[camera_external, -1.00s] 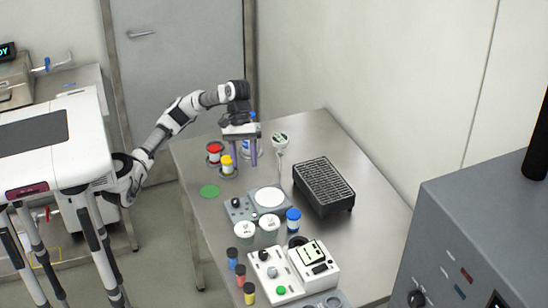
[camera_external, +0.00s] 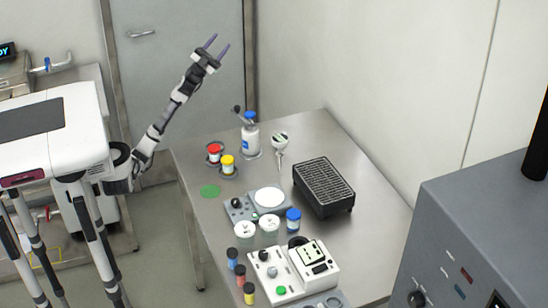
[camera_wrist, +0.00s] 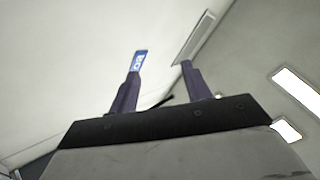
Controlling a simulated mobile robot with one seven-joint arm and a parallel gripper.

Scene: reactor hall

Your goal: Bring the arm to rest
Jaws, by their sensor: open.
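My gripper (camera_external: 218,45) is raised high at the end of my arm, in front of the grey door in the external view. Its two purple-grey fingers point up and to the right, spread apart, with nothing between them. In the wrist view the open fingers (camera_wrist: 158,80) stand against the pale wall and ceiling. The arm rises from its base at the left, up and to the right, clear of the table.
The steel table (camera_external: 345,150) holds a white bottle with a blue cap (camera_external: 250,140), red-lidded (camera_external: 214,153) and yellow-lidded (camera_external: 228,165) jars, a black rack (camera_external: 323,186), a hotplate (camera_external: 269,198) and a white instrument (camera_external: 305,268). A grey cabinet (camera_external: 470,230) stands at right.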

